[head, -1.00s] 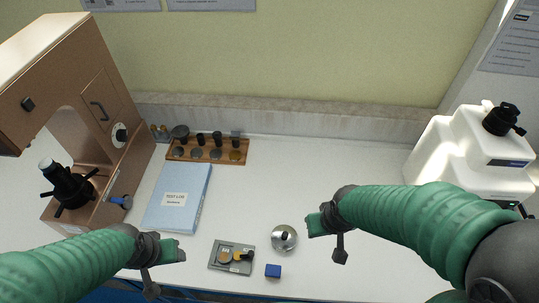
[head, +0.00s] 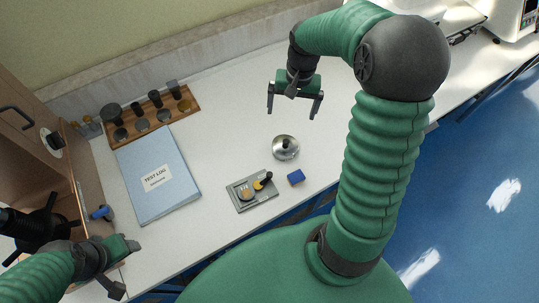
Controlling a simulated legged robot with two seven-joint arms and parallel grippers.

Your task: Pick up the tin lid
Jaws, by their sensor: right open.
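The tin lid (head: 286,147) is a round, shiny metal disc with a dark knob in its middle. It lies on the white table, right of the grey plate. My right gripper (head: 294,113) is open and empty, its two dark fingers pointing towards the front of the table. It is just behind the lid in the picture, apart from it. My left gripper (head: 130,265) is at the lower left by the table's front edge, far from the lid; I cannot tell whether its fingers are apart.
A blue test log binder (head: 158,205) lies to the left. A wooden rack (head: 185,116) of weights stands behind it. A tan tester (head: 75,165) stands far left.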

